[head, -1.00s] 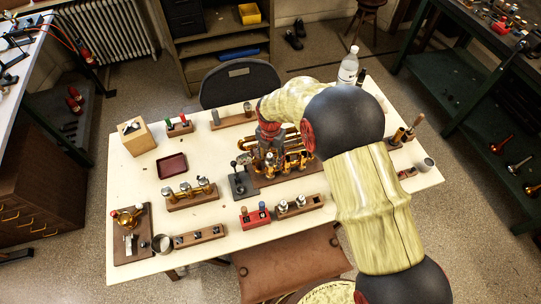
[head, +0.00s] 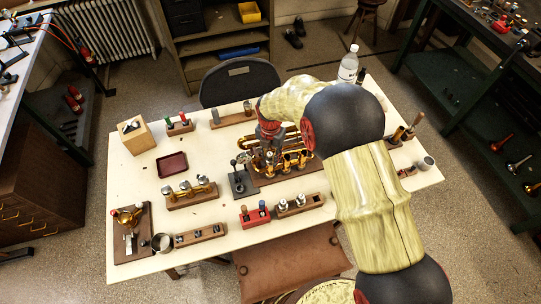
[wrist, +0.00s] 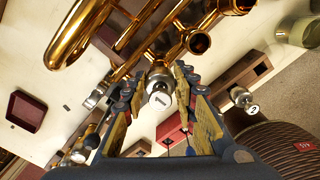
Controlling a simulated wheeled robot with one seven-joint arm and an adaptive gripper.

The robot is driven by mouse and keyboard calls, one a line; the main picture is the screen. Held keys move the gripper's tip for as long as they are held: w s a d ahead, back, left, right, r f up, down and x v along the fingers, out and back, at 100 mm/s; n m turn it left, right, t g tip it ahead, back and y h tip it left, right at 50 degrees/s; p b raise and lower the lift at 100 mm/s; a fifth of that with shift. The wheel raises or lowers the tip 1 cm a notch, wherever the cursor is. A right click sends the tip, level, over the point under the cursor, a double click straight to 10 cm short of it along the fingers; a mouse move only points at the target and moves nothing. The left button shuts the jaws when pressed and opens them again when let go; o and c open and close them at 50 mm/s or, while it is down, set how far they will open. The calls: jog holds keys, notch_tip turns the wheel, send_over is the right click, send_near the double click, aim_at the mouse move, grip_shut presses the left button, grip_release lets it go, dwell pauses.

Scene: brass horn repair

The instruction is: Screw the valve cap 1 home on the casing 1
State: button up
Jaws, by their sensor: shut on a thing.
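The valve cap 1 (wrist: 161,99) is silver with a "1" on its top and sits between my fingertips in the wrist view. My gripper (wrist: 160,86) is shut on it; in the head view my gripper (head: 268,132) is over the left end of the brass horn (head: 290,160). The horn's brass tubes (wrist: 75,35) fill the top of the wrist view. The cap is in line with two open casing mouths (wrist: 199,42) and appears to be at casing 1. The casing 1 rim is hidden behind the cap and fingers, so I cannot tell how the threads sit.
A wooden block (head: 312,203) holds silver caps, one marked "2" (wrist: 243,97). A red block (head: 254,217), a dark stand (head: 240,184) and a valve rack (head: 192,200) stand near the horn. A dark red tray (head: 172,167) lies left, with bare tabletop around it.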

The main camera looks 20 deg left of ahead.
grip_shut()
jog(key=m, duration=0.5)
jog(key=shift+d, duration=0.15)
jog(key=shift+m, duration=0.9)
jog(key=m, duration=0.3)
jog(key=shift+s+d+m, duration=0.1)
jog(key=shift+m, duration=0.2)
jog(key=shift+m, duration=0.5)
jog(key=m, duration=0.4)
jog(key=shift+s, duration=0.15)
